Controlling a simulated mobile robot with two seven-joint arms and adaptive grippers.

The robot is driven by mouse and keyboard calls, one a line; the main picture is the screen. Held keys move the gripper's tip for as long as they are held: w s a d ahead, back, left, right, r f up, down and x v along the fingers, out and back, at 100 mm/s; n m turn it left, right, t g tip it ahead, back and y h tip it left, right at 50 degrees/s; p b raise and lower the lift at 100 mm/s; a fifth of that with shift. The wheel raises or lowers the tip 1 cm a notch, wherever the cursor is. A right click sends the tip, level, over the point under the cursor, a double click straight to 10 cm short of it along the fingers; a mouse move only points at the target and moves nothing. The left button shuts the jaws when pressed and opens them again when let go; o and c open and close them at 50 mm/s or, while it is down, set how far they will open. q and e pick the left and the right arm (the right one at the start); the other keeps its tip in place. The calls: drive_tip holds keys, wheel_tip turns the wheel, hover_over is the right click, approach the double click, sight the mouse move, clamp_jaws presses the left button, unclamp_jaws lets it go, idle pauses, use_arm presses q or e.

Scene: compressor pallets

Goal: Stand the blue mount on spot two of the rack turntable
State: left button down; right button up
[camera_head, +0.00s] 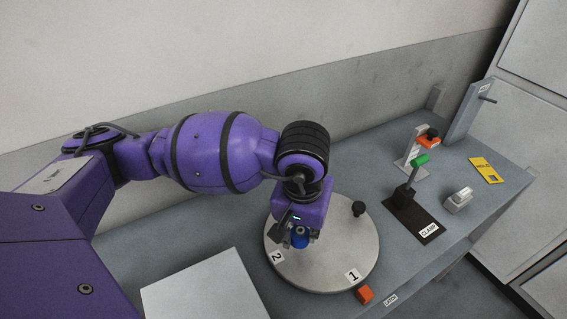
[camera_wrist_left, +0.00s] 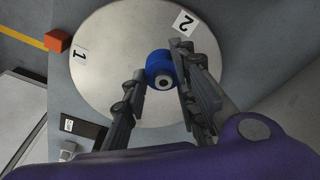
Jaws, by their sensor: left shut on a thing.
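The blue mount (camera_wrist_left: 160,69) is a short blue cylinder with a pale ring and dark hole at its centre. My left gripper (camera_wrist_left: 164,80) is shut on it, one finger on each side. In the head view the blue mount (camera_head: 299,239) shows below my left gripper (camera_head: 297,232), over the turntable near label 2 (camera_head: 277,257). The round grey turntable (camera_head: 335,265) carries label 2 and label 1 (camera_head: 352,275) at its front. I cannot tell whether the mount touches the turntable. My right gripper is not in view.
A green-handled clamp (camera_head: 412,180), a small grey part (camera_head: 458,200) and a yellow card (camera_head: 485,170) are to the right. A white panel (camera_head: 205,290) lies at front left.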

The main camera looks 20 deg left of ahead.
sight(299, 229)
use_arm(q)
drive_tip(key=shift+w+a+f, duration=0.1)
drive_tip(key=shift+a+f, duration=0.05)
drive_tip(key=shift+f, duration=0.05)
drive_tip(key=shift+w+a+f, duration=0.1)
drive_tip(key=shift+f, duration=0.8)
drive_tip(key=shift+w+a+f, duration=0.1)
drive_tip(key=shift+f, duration=0.75)
drive_tip(key=shift+f, duration=0.1)
drive_tip(key=shift+f, duration=0.2)
drive_tip(key=c, duration=1.4)
unclamp_jaws()
drive_tip(key=shift+r, duration=0.1)
drive_tip(key=shift+r, duration=0.6)
drive_tip(key=r, duration=0.3)
drive_tip(key=s+r, duration=0.1)
drive_tip(key=r, duration=0.7)
drive_tip(key=shift+s+r, duration=0.1)
drive_tip(key=shift+s, duration=0.15)
